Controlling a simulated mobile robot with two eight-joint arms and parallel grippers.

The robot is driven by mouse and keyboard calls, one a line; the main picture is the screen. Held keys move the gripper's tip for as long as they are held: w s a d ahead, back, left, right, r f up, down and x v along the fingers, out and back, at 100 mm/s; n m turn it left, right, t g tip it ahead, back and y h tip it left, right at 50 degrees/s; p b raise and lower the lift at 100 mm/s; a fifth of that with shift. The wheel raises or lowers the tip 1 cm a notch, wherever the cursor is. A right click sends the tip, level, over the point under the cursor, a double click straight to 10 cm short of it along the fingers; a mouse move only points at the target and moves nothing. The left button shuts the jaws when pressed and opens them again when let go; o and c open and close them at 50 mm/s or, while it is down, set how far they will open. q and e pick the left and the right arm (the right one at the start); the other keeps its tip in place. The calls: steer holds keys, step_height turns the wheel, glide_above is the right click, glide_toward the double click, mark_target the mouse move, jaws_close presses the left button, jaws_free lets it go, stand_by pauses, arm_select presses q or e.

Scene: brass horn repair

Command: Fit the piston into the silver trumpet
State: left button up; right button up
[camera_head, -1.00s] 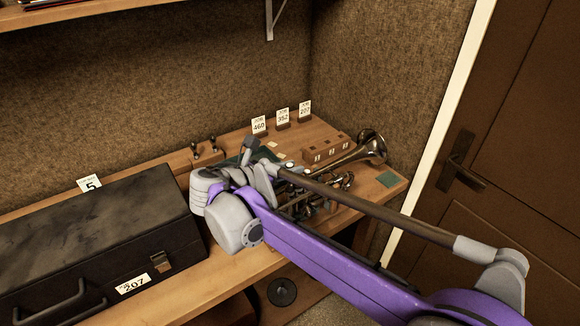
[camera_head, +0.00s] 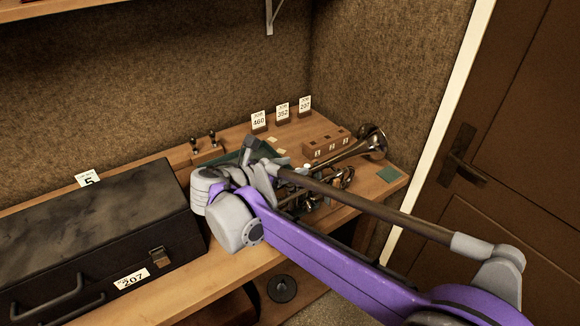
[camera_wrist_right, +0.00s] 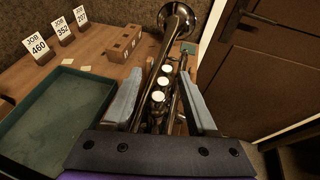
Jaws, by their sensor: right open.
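The trumpet (camera_head: 355,152) lies on the bench with its bell toward the back right. My right arm hides part of it in the head view. My right gripper (camera_wrist_right: 161,72) is open, with one pale blue finger on each side of the valve section. I cannot tell whether the fingers touch it. I cannot make out a separate piston. My left gripper is not in view.
A green tray (camera_wrist_right: 57,118) lies left of the gripper. A wooden block (camera_head: 326,142) with small tags and several job cards (camera_head: 282,111) stand behind. A two-peg wooden stand (camera_head: 207,156) is at the back. A black case (camera_head: 95,235) fills the left bench. A door (camera_head: 520,180) is right.

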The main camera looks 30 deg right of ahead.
steer(key=shift+a, duration=0.1)
steer(key=v, duration=1)
steer(key=shift+s+a+r, duration=0.15)
steer(key=shift+a+r, duration=0.05)
steer(key=shift+a, duration=0.05)
